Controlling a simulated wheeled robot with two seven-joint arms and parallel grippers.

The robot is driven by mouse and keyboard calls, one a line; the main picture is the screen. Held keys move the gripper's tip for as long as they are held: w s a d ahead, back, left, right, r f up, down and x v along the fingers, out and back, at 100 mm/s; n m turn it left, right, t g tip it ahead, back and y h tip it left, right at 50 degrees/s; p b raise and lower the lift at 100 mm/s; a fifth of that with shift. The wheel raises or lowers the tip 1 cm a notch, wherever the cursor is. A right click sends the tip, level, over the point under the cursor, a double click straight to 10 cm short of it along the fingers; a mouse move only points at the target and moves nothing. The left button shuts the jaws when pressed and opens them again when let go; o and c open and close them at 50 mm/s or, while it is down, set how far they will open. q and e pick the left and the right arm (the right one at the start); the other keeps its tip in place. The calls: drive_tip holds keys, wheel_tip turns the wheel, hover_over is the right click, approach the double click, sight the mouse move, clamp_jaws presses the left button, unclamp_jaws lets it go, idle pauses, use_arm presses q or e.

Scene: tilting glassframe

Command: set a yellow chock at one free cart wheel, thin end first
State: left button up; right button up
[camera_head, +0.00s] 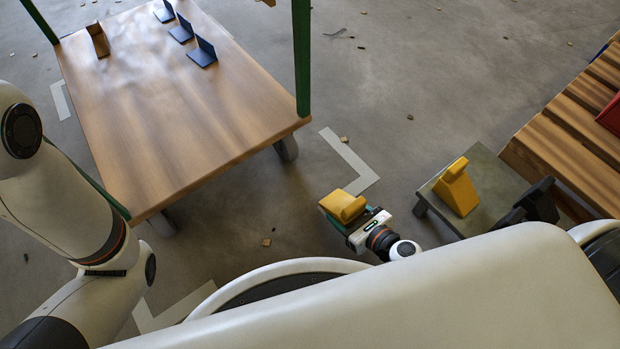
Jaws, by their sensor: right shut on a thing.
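The cart (170,110) has a wooden deck and green posts and stands on the floor left of centre. Its near right wheel (287,149) shows below the deck corner, with no chock seen against it. Its near left wheel (162,224) is partly hidden by the deck. My right gripper (348,220) is shut on a yellow chock (343,205), held to the right of and nearer than the right wheel, apart from it. A second yellow chock (457,190) stands on a low grey stand at the right. My left arm shows at the left, but its gripper is out of view.
The low grey stand (490,178) is right of my right gripper. A slatted wooden pallet (565,145) with a red object (610,115) is at the right edge. Blue brackets (203,53) and a brown block (98,40) sit on the deck. Floor between wheel and gripper is mostly clear, with pale corner marks (350,160) and small scraps.

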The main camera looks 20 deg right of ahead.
hover_over(311, 184)
wheel_tip(311, 184, down, 3)
drive_tip(key=b, duration=0.4)
drive_tip(key=shift+f, duration=0.2)
drive_tip(key=shift+f, duration=0.1)
drive_tip(key=shift+f, duration=0.15)
drive_tip(key=o, duration=1.2)
drive_tip(key=shift+o, duration=0.2)
